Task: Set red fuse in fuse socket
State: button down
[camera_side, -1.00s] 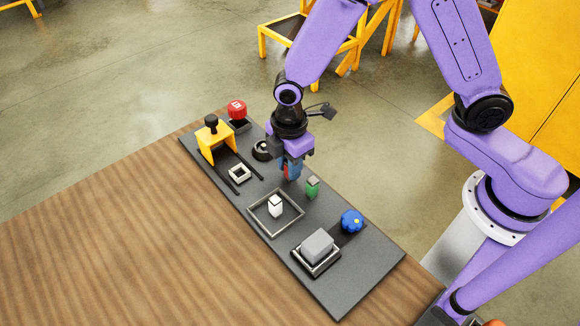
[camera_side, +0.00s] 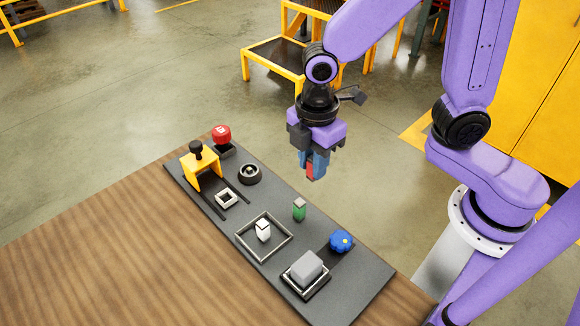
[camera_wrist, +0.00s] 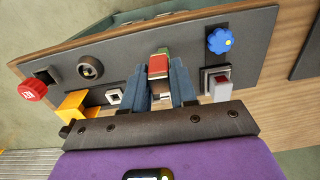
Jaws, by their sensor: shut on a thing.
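My gripper (camera_side: 313,172) is shut on the red fuse (camera_side: 310,171) and holds it in the air, above and beyond the panel's far edge in the side view. In the wrist view the red fuse (camera_wrist: 158,66) sits between the blue fingers (camera_wrist: 160,85). A small pale square frame, which looks like the fuse socket (camera_side: 227,198), lies on the panel in front of the yellow bracket (camera_side: 203,177). It also shows in the wrist view (camera_wrist: 114,96), left of the fingers. Its inside is too small to make out.
On the dark panel (camera_side: 345,302) stand a white block (camera_side: 263,230) inside a square frame, a green block (camera_side: 299,210), a blue knob (camera_side: 341,240), a grey block (camera_side: 307,266), a black round fitting (camera_side: 249,173) and a red button (camera_side: 222,134). Bare wooden table (camera_side: 120,240) lies left.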

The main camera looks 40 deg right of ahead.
jog(key=s+d+r, duration=0.3)
jog(key=s, duration=0.2)
jog(key=w+a+f+n, duration=0.3)
jog(key=w+a+n, duration=0.5)
jog(key=w+n, duration=0.15)
jog(key=w+a+f+n, duration=0.2)
jog(key=w+a+n, duration=0.5)
jog(key=w+n, duration=0.25)
jog(key=shift+m, duration=0.4)
jog(key=shift+f, duration=3.5)
jog(key=shift+f, duration=0.35)
jog(key=c, duration=0.8)
grip_release()
jog(key=shift+c, duration=0.7)
